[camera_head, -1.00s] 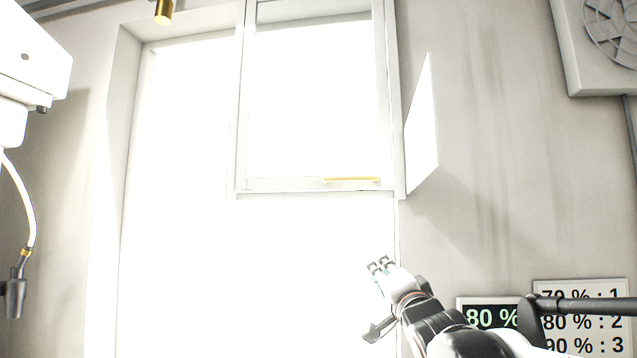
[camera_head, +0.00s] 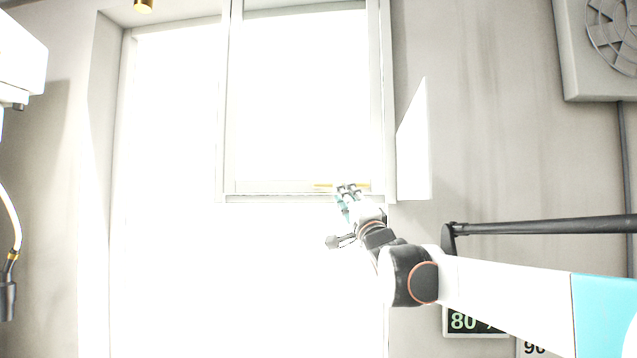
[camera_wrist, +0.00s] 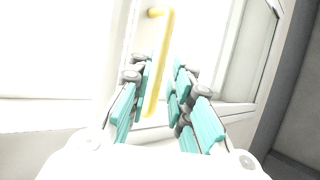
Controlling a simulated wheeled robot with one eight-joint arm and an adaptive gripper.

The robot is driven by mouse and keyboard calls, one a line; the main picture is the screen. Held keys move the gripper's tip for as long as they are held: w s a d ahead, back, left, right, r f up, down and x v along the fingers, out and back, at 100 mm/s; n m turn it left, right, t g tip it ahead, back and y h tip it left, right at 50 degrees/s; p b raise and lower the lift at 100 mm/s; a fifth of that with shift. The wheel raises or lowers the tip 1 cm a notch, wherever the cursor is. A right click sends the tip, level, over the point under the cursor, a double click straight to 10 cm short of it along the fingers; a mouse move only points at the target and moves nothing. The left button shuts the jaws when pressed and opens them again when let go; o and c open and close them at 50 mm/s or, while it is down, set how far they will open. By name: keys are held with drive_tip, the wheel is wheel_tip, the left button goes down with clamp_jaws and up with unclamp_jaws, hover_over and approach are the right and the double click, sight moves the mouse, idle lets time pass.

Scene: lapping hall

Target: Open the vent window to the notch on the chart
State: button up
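The vent window (camera_head: 232,100) is a white-framed pane in the upper part of the bright window. It looks flush with its frame, but glare hides any small gap. Its yellow bar handle (camera_head: 322,185) runs along the bottom rail. My gripper (camera_head: 347,188) is at the handle. In the wrist view the handle (camera_wrist: 160,65) reaches between the teal finger pads of my gripper (camera_wrist: 163,95), which stand apart on both sides of it. The chart (camera_head: 535,347) is mostly hidden; "90" shows partly.
A white panel (camera_head: 414,145) stands beside the window frame on the right. A fan unit (camera_head: 590,50) is on the wall at upper right. White equipment with a hanging hose (camera_head: 10,220) is at the left.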

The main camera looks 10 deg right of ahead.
drive_tip(key=shift+p+x, duration=0.5)
drive_tip(key=shift+x, duration=2.2)
drive_tip(key=shift+c, duration=0.5)
clamp_jaws()
